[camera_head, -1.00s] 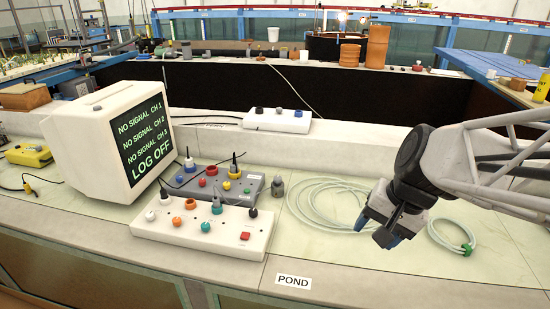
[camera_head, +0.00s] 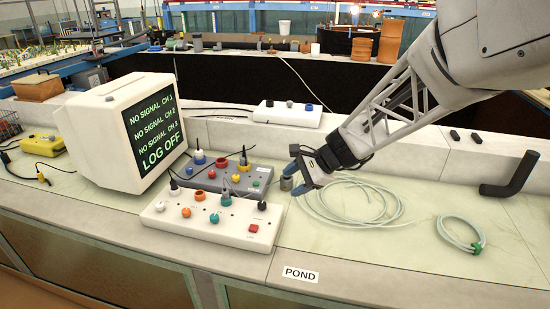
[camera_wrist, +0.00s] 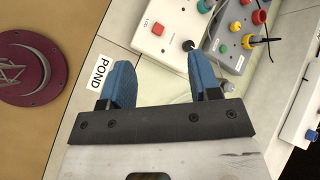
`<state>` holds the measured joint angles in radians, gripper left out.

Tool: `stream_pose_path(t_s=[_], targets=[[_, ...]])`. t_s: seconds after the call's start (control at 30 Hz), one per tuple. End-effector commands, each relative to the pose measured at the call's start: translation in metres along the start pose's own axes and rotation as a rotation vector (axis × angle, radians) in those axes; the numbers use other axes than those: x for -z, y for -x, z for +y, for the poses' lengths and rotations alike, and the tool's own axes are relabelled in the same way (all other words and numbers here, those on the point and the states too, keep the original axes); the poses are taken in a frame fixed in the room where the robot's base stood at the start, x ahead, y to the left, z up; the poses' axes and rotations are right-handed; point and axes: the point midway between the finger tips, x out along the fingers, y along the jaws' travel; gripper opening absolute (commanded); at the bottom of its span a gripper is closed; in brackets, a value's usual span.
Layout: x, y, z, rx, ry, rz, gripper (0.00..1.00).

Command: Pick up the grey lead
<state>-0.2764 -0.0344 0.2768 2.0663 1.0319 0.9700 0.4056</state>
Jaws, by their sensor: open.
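A small grey stub-like piece (camera_head: 286,183), which may be the grey lead, stands on the bench just right of the grey socket box. My gripper (camera_head: 294,170) overlaps it in the head view and hides part of it.
A white socket box (camera_head: 212,221) with coloured plugs and a grey socket box (camera_head: 255,170) stand to the left, beside a white monitor (camera_head: 108,145). A pale hose coil (camera_head: 350,202), a smaller coil (camera_head: 460,234) and a dark elbow pipe (camera_head: 510,180) lie right.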

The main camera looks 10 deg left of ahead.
Motion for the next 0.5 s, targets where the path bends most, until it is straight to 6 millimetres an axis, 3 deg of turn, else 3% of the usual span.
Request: stream_pose_path(t_s=[0.5], targets=[[0.037, -0.132, -0.079, 0.11, -0.357, -0.186, 0.57]])
